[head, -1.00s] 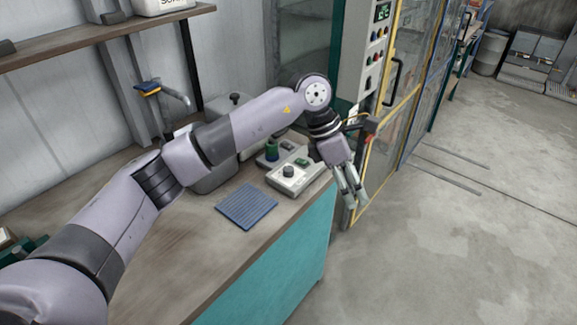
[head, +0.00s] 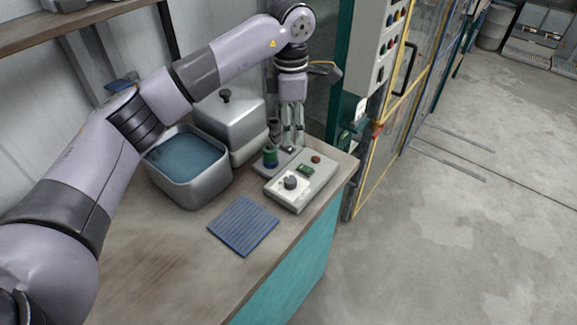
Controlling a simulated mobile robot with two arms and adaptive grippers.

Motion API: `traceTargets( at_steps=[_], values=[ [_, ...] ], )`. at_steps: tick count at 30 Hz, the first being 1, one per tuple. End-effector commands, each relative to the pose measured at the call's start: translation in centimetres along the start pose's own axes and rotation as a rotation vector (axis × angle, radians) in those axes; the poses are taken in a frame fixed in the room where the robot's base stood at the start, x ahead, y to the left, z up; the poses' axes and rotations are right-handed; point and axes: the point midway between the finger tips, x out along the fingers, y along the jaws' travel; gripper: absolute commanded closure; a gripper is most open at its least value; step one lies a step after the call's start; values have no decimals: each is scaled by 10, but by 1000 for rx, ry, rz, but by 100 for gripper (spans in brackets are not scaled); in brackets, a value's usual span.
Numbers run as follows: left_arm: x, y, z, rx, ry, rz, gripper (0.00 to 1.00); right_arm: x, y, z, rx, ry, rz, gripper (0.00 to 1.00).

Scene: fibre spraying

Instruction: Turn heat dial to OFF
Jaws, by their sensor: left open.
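The heat dial (head: 291,183) is a dark round knob on a white plate, on the near left part of a light grey control box (head: 318,184) on the bench. The box also carries a small green display and a red button behind the dial. The dial's marks are too small to read. My left gripper (head: 291,146) points down, open and empty, above and behind the box, apart from the dial. My right gripper is out of view.
A green-topped container (head: 270,157) stands beside the box, close to the gripper. A blue ribbed mat (head: 243,226) lies in front. A metal basin of bluish liquid (head: 190,168) and a lidded metal container (head: 229,115) stand to the left. A control cabinet (head: 382,45) rises at the back right.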

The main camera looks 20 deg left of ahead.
Motion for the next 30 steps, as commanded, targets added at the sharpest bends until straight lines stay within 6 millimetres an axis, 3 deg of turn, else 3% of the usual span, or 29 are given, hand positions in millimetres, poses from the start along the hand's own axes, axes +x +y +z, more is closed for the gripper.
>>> traceTargets(
  at_steps=[6,9,13,21,30],
  values=[
    [38,-1,-1,-1,3,-5,52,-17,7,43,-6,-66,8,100],
    [60,-1,0,-1,2,-5,52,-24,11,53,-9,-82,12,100],
    [88,-2,0,0,1,-5,52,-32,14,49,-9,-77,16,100],
    [141,-2,0,0,1,-4,52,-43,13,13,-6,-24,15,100],
    [166,0,0,1,-1,0,52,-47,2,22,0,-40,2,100]
  ],
)
